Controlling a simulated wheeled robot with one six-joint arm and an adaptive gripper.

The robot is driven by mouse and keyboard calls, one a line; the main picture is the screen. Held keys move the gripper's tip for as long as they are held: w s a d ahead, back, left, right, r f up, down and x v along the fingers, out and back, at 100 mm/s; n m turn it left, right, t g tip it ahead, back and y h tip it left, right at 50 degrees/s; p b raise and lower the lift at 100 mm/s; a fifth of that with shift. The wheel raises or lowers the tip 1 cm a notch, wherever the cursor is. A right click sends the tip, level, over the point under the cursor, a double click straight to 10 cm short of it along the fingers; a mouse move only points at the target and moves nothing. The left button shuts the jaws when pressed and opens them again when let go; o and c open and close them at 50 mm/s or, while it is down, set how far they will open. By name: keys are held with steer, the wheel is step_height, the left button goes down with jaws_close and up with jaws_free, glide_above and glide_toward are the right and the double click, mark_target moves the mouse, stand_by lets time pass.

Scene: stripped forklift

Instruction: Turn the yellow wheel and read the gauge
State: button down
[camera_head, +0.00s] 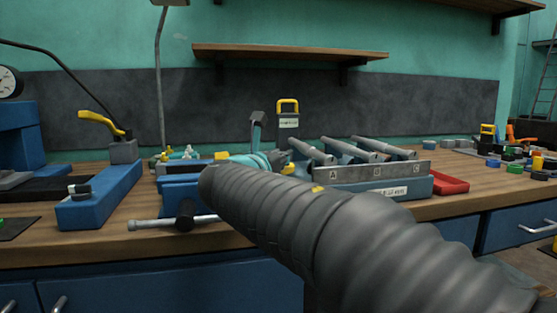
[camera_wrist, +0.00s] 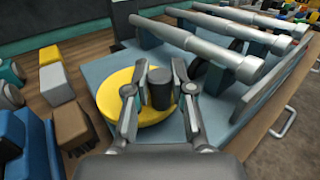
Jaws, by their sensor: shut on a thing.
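The yellow wheel (camera_wrist: 122,104) lies flat on a blue-grey surface in the wrist view, with a dark upright knob (camera_wrist: 159,82) on it. My gripper (camera_wrist: 158,92) has its two fingers on either side of the knob and is shut on it. The fingers cover part of the wheel's right side. In the head view, my dark ribbed arm hides most of the gripper and the wheel. A round white gauge (camera_head: 8,82) shows at the far left, cut off by the picture's edge. Its reading is too small to tell.
Several grey cylinders (camera_head: 366,148) lie in a rack right of the wheel. A red tray (camera_head: 450,183) stands beside the rack. A blue vise-like block (camera_head: 100,195) and a T-handled bar (camera_head: 170,222) are at left. The wooden bench's (camera_head: 40,247) front edge is mostly bare.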

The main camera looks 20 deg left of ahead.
steer(key=n+y, duration=0.1)
steer(key=y, duration=0.1)
steer(key=n+y+b, duration=0.1)
steer(key=w+d+n+y+b, duration=0.1)
steer(key=y, duration=0.1)
steer(key=shift+f+n+y, duration=0.1)
steer(key=shift+n+y, duration=0.2)
steer(key=shift+w+d+n+g+y+b, duration=0.1)
steer(key=shift+w+n+g+y+b, duration=0.15)
steer(key=shift+n+g+y+b, duration=0.6)
steer(key=shift+w+d+n+g+y+b, duration=0.2)
steer(key=shift+n+y, duration=0.35)
steer(key=shift+y, duration=0.7)
steer(key=shift+a+y, duration=0.15)
steer(key=shift+y, duration=0.15)
steer(key=c, duration=1)
jaws_free()
steer(key=v, duration=1.2)
steer(key=shift+a, duration=0.1)
